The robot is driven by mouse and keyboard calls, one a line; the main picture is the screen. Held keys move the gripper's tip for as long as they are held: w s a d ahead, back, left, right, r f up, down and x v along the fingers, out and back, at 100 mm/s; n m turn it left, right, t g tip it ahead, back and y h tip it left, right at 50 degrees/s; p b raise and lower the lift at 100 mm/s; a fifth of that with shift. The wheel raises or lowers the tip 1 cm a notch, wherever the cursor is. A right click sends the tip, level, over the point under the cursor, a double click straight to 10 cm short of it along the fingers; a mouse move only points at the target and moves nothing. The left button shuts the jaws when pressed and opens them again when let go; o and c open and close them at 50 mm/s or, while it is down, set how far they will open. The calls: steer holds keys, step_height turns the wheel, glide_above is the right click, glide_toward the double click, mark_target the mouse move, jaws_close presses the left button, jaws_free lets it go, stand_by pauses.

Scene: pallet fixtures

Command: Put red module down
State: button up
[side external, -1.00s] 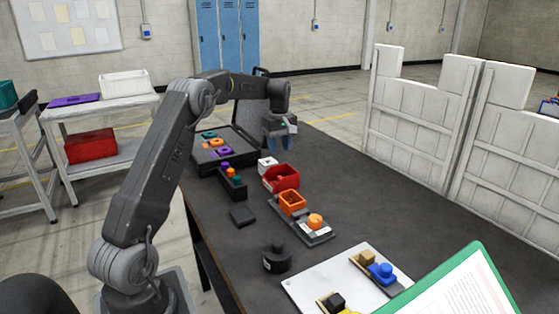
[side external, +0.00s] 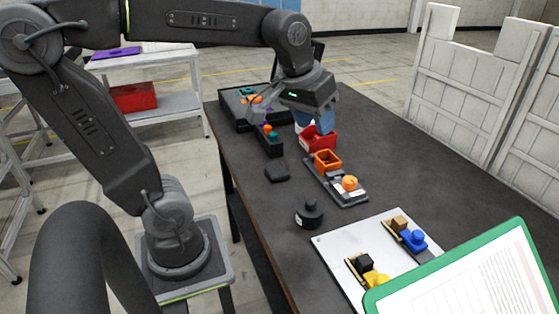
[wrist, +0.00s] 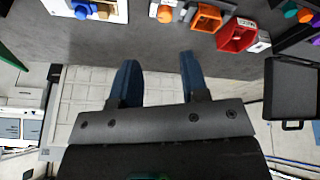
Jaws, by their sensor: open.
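A red open-topped box-shaped module (side external: 318,138) sits on the dark table, behind the orange box in the side view. It also shows in the wrist view (wrist: 237,36), toward the upper right. My gripper (side external: 303,122) is above the table by the red module, and its blue fingers partly overlap the module's left part in the side view. In the wrist view my gripper (wrist: 158,70) has its two fingers apart with nothing between them. The red module lies outside the fingers there, so the gripper holds nothing.
An orange box (side external: 327,160) and an orange knob (side external: 349,183) sit on a grey fixture (side external: 340,192). A dark case (side external: 238,122) and a black tray (side external: 268,145) stand left. A white board (side external: 345,245) carries blue and yellow parts. Bare table lies right.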

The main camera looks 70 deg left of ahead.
steer(key=s+d+f+m+t, duration=0.1)
steer(key=s+d+f+m, duration=0.3)
steer(key=s, duration=0.5)
steer(key=shift+d+f+h, duration=0.25)
steer(key=shift+d+h, duration=0.05)
steer(key=shift+w, duration=0.1)
stand_by(1.1)
